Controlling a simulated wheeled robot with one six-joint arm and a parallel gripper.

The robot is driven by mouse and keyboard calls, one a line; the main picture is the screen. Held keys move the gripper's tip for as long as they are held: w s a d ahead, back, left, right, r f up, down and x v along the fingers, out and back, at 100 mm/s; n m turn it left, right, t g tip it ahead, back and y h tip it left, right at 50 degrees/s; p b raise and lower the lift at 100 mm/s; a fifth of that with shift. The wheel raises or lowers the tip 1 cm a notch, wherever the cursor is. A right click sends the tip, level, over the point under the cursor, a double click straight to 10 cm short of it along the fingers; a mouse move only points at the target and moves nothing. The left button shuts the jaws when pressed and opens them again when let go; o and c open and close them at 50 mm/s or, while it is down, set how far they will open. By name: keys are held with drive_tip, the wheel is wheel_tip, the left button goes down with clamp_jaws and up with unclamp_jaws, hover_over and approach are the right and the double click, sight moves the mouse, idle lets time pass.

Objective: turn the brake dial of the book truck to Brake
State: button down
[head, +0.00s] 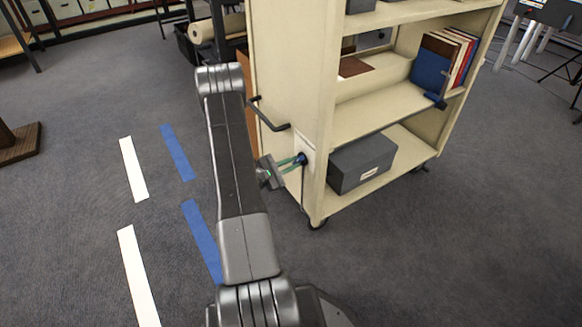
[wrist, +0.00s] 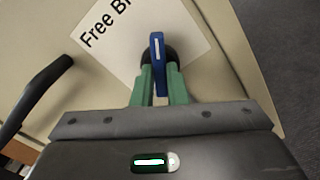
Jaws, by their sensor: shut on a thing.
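The book truck (head: 322,110) is a cream metal cart with shelves, standing right of my arm in the head view. Its brake dial (wrist: 157,50) has a blue bar with a white line and a dark round base. The dial sits on a white label plate (wrist: 190,42), tilted in the wrist view, with the words "Free" and "Br", the rest cut off. My gripper (wrist: 160,88) has green fingers, one on each side of the blue bar, shut on it. In the head view my gripper (head: 291,163) meets the truck's end panel low down.
A black handle (head: 268,117) juts from the end panel just above the gripper. A grey box (head: 361,164) and books (head: 447,60) are on the shelves. Blue and white floor strips (head: 133,170) lie to the left on open carpet.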

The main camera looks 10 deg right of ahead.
idle(0.3)
drive_tip(key=c, duration=1.4)
unclamp_jaws()
drive_tip(key=shift+c, duration=0.2)
drive_tip(key=shift+a, duration=0.1)
drive_tip(key=p+v, duration=0.3)
drive_tip(key=v, duration=1)
drive_tip(key=shift+s+a, duration=0.15)
drive_tip(key=shift+a, duration=0.15)
drive_tip(key=b+x, duration=0.3)
drive_tip(key=x, duration=1.1)
